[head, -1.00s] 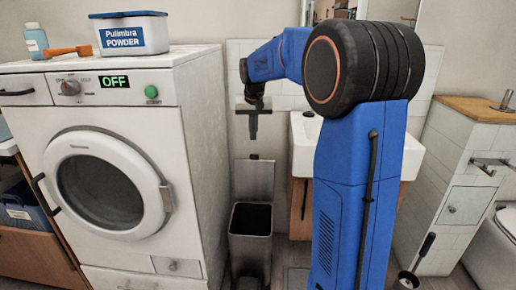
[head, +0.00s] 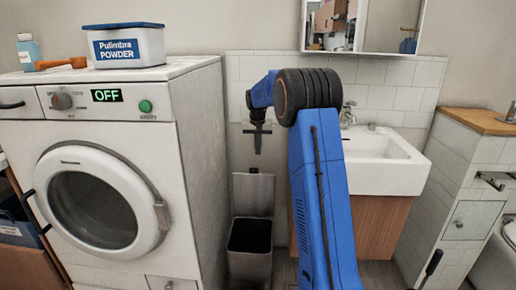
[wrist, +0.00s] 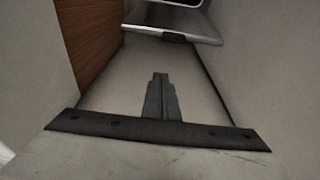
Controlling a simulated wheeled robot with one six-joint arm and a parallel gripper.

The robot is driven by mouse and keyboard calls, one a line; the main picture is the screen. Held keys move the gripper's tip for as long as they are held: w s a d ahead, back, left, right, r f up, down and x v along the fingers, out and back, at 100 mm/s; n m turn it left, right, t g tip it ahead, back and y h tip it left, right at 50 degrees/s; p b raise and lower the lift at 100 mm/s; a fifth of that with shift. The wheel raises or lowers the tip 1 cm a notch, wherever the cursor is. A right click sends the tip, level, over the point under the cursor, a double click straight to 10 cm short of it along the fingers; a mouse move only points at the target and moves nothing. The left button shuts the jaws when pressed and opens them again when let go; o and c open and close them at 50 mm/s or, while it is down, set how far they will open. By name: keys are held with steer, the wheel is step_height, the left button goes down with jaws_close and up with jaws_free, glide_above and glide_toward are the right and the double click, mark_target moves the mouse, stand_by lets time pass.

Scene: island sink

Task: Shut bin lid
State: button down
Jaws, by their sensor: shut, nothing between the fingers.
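The grey bin (head: 249,262) stands on the floor between the washing machine and the sink cabinet. Its opening is dark and uncovered. Its lid (head: 253,194) stands upright at the back of the bin, with a small dark tab on its top edge. My gripper (head: 257,150) hangs above the lid, pointing down, with a visible gap between them in the head view. In the wrist view my gripper (wrist: 161,82) has its fingers together with nothing between them. The lid's edge (wrist: 205,39) and dark tab (wrist: 176,38) show beyond the fingertips.
The washing machine (head: 120,190) stands close on the left. The white sink (head: 385,165) and its wooden cabinet (head: 372,225) are on the right, partly behind my blue arm. A tiled wall (head: 240,90) is behind. The gap around the bin is narrow.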

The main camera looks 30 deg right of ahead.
step_height(320, 180, down, 6)
steer(key=s+a, duration=0.1)
steer(key=s, duration=0.1)
steer(key=shift+s+a+r, duration=0.15)
steer(key=shift+a, duration=0.1)
steer(key=shift+s+a, duration=0.1)
steer(key=shift+a, duration=0.05)
stand_by(0.4)
